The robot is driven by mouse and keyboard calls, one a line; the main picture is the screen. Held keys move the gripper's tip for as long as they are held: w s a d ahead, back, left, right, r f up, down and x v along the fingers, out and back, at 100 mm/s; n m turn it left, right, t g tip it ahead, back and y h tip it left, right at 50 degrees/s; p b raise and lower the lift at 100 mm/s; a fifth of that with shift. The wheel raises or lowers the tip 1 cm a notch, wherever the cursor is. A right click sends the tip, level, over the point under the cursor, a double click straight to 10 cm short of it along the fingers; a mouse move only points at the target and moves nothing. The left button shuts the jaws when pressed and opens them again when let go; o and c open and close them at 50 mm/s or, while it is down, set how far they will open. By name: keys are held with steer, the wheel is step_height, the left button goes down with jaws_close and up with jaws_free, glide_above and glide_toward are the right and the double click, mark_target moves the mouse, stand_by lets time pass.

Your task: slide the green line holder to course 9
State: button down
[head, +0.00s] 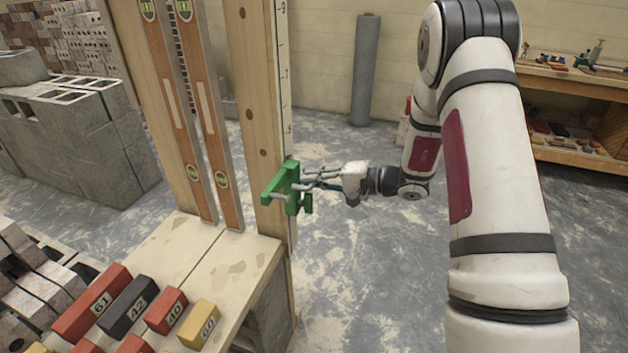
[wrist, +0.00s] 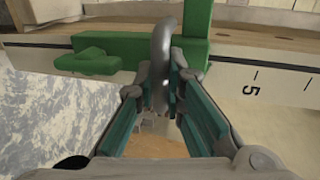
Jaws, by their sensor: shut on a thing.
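The green line holder (head: 287,188) sits around the wooden post (head: 262,110), low on it and just above the bench top. Its green body (wrist: 150,50) and a grey metal hook or bar (wrist: 162,50) show in the wrist view. My gripper (head: 316,182) reaches in from the right. In the wrist view my gripper (wrist: 162,92) is shut on the grey bar of the holder. The white scale strip (head: 283,70) runs up the post's edge. In the wrist view the mark 5 on the scale (wrist: 257,88) lies to the right of the holder. The 9 stands near the top in the head view.
Two orange spirit levels (head: 210,120) lean left of the post. Numbered bricks (head: 128,305) lie on the bench (head: 225,262) in front. Grey blocks (head: 75,130) are stacked at left. The floor right of the post is open. A grey roll (head: 365,70) stands behind.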

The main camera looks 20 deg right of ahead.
step_height(320, 180, up, 34)
steer(key=p, duration=0.7)
steer(key=shift+f, duration=0.15)
steer(key=c, duration=1.6)
jaws_free()
steer(key=shift+c, duration=0.2)
steer(key=shift+d, duration=0.1)
steer(key=v, duration=1.2)
steer(key=shift+f, duration=0.2)
